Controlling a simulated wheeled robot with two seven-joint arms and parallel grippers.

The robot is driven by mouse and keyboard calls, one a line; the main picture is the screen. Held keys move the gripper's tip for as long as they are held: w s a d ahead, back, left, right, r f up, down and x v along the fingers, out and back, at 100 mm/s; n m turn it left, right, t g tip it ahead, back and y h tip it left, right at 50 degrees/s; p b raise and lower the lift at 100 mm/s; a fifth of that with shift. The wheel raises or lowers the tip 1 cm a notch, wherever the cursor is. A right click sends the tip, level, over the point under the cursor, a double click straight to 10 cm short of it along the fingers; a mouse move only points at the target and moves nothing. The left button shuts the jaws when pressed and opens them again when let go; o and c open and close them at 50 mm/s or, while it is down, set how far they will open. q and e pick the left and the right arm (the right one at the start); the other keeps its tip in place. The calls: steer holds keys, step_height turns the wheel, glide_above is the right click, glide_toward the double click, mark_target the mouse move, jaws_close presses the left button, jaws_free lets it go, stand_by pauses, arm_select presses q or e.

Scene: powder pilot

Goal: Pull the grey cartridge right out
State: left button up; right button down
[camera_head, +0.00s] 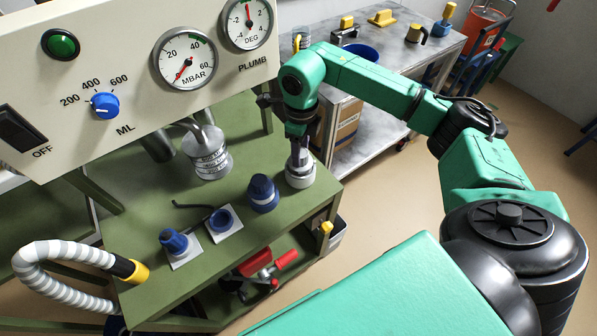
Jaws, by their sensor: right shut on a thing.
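My right gripper (299,140) points down over the right end of the green bench, shut on the top of the grey cartridge (300,158). The cartridge looks upright, and its lower end is inside or just above a pale round socket (300,178). I cannot tell how deep it sits. The fingers hide its upper part. My left gripper is not in view.
A blue-capped cylinder (263,193), two blue parts on white plates (222,222) and a stack of grey weights (206,152) stand on the green bench (240,250). A gauge panel (130,70) rises behind. A ribbed hose (60,270) curls at left.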

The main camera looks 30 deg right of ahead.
steer(key=shift+r, duration=0.2)
steer(key=shift+r+p, duration=2.85)
steer(key=shift+r, duration=1.15)
